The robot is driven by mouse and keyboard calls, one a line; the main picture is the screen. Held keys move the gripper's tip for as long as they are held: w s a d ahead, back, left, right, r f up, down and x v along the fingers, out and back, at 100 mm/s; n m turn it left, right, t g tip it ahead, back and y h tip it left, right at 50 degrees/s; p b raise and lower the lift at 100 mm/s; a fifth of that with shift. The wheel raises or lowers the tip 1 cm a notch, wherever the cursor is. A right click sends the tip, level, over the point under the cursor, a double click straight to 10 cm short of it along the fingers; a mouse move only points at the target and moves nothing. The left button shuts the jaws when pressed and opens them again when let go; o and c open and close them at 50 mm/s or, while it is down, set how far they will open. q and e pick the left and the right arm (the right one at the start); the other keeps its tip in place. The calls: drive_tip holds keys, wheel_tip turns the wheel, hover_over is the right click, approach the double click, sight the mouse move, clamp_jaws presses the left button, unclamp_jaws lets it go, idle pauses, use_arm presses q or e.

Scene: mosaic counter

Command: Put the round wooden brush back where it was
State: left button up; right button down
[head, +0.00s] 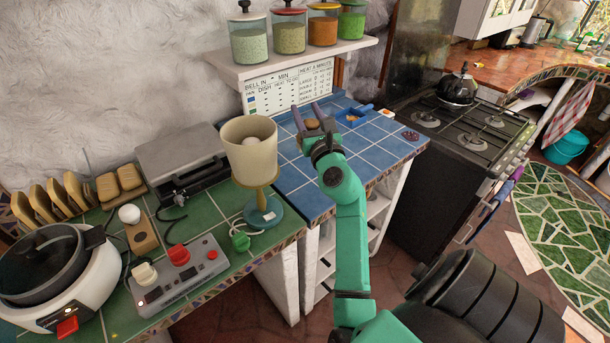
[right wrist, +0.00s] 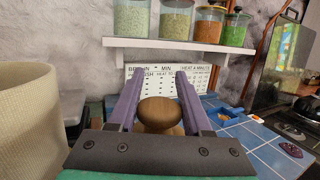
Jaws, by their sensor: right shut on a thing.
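The round wooden brush (head: 312,125) shows as a small brown shape between the purple fingers of my right gripper (head: 308,110), over the blue tiled counter (head: 297,181). In the right wrist view the brush (right wrist: 159,111) has a rounded knob with a wider brown part below, partly hidden by the gripper's dark body. The fingers of my right gripper (right wrist: 158,76) stand on both sides of it, shut on it. I cannot tell whether the brush touches the counter. My left gripper is not in view.
A lamp (head: 250,155) stands left of my right arm. A blue dustpan-like item (head: 354,117) and a dark red patterned piece (head: 411,135) lie on the blue tiles. A shelf with jars (head: 290,63) hangs behind. A stove (head: 470,130) is at the right.

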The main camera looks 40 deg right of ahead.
drive_tip(key=f+b, duration=0.3)
drive_tip(key=f, duration=0.3)
drive_tip(key=f+b, duration=0.3)
drive_tip(key=f, duration=0.2)
drive_tip(key=s+f+b, duration=0.1)
drive_tip(key=f+b, duration=0.2)
drive_tip(key=f, duration=0.3)
drive_tip(key=shift+s+a+f, duration=0.1)
drive_tip(key=shift+a+f, duration=0.15)
drive_tip(key=shift+f, duration=0.25)
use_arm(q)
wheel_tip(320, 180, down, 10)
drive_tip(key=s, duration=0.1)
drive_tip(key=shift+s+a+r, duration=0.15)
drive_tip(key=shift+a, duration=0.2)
use_arm(e)
drive_tip(key=shift+f, duration=0.25)
drive_tip(key=shift+c, duration=1.7)
unclamp_jaws()
drive_tip(key=shift+r, duration=0.1)
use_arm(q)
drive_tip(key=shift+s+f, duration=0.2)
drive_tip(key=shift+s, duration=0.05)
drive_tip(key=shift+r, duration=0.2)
use_arm(e)
drive_tip(key=shift+s+r, duration=0.1)
drive_tip(key=shift+r, duration=0.1)
